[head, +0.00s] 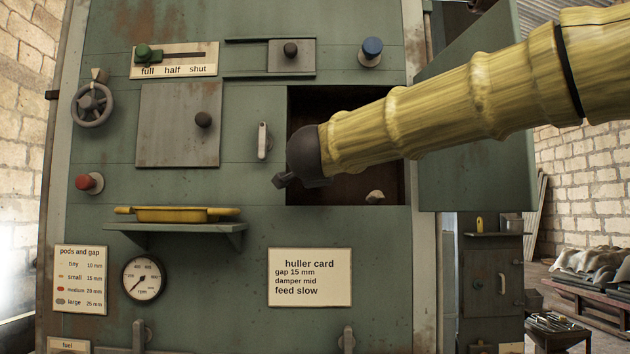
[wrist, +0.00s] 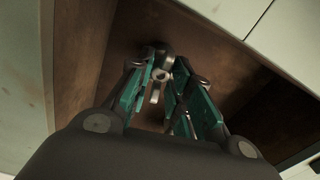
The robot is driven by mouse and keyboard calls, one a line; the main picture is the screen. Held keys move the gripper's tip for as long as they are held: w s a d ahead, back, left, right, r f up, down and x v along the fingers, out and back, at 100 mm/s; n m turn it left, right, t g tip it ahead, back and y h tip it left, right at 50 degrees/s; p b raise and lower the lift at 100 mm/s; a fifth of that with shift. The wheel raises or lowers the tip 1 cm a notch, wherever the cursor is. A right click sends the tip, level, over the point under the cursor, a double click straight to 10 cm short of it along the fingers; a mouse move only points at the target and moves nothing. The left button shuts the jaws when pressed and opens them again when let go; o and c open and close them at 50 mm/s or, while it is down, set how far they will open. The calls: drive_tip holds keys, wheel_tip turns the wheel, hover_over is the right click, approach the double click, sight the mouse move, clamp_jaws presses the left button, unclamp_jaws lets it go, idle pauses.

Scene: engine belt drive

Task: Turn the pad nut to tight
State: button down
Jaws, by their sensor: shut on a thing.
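The pad nut (wrist: 163,73) is a grey metal piece with a round hub and a short wing pointing down the picture, inside the brown compartment in the wrist view. My gripper (wrist: 160,88) has its green-padded fingers on either side of the wing, shut on it. In the head view my gripper (head: 308,158) reaches into the left part of the open compartment (head: 345,101). There the dark gripper body hides the nut and most of the fingers. I cannot tell how far the nut is turned.
A small pale piece (head: 375,197) lies at the compartment's floor, right of my gripper. The open door (head: 478,165) stands to the right, behind my arm. A grey handle (head: 264,141) is just left of the opening. A yellow tray (head: 180,214) sits on a shelf at lower left.

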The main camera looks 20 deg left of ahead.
drive_tip(key=shift+f+m, duration=0.15)
drive_tip(key=shift+m, duration=0.45)
drive_tip(key=shift+b, duration=0.35)
drive_tip(key=c, duration=1.3)
unclamp_jaws()
drive_tip(key=shift+s, duration=0.15)
drive_tip(key=v, duration=1.1)
drive_tip(key=shift+s+d, duration=0.15)
drive_tip(key=shift+s, duration=0.2)
